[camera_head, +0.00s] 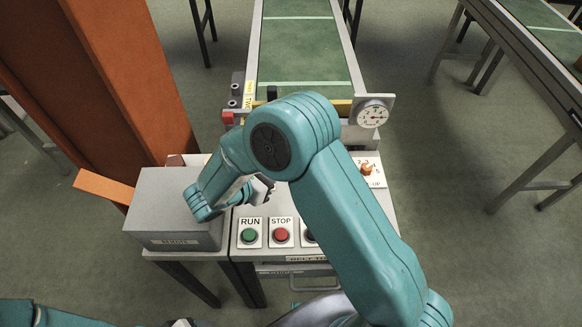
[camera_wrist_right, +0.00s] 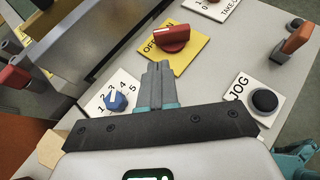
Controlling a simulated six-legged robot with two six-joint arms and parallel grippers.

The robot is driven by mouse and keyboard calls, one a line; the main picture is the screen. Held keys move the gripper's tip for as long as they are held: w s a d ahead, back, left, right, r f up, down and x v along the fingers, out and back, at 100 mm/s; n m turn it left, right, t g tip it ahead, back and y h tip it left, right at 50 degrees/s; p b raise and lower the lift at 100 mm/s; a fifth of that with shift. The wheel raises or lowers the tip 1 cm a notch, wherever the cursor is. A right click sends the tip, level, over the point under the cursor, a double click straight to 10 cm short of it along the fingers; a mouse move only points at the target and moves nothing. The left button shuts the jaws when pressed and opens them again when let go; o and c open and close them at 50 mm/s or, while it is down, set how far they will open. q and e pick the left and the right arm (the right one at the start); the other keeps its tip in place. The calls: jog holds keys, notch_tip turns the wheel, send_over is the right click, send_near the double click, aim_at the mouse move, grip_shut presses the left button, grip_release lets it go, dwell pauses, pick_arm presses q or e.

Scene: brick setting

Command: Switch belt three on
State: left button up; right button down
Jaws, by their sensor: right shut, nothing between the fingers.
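In the right wrist view, a red rotary switch (camera_wrist_right: 173,39) sits on a yellow plate (camera_wrist_right: 190,57) lettered OFF and, partly covered, another word. I cannot tell which mark its handle points to. My right gripper (camera_wrist_right: 157,68) is shut and empty, its fingertips just on the near side of the switch. Whether they touch it is unclear. In the head view my right arm covers much of the control panel (camera_head: 238,238), hiding the red switch. A label (camera_head: 308,258) on the panel's front edge starts with BELT. My left gripper does not show clearly.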

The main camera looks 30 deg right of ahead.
jog(key=x, duration=0.3)
jog(key=p+x, duration=0.1)
jog(key=x, duration=0.2)
jog(key=p+x, duration=0.1)
jog(key=x, duration=0.3)
jog(key=shift+s+d, duration=0.15)
jog(key=shift+s, duration=0.1)
jog(key=shift+w, duration=0.1)
dwell(0.3)
jog(key=shift+w+m+b, duration=0.1)
jog(key=shift+m+b, duration=0.2)
jog(key=shift+b, duration=0.05)
jog(key=shift+g, duration=0.3)
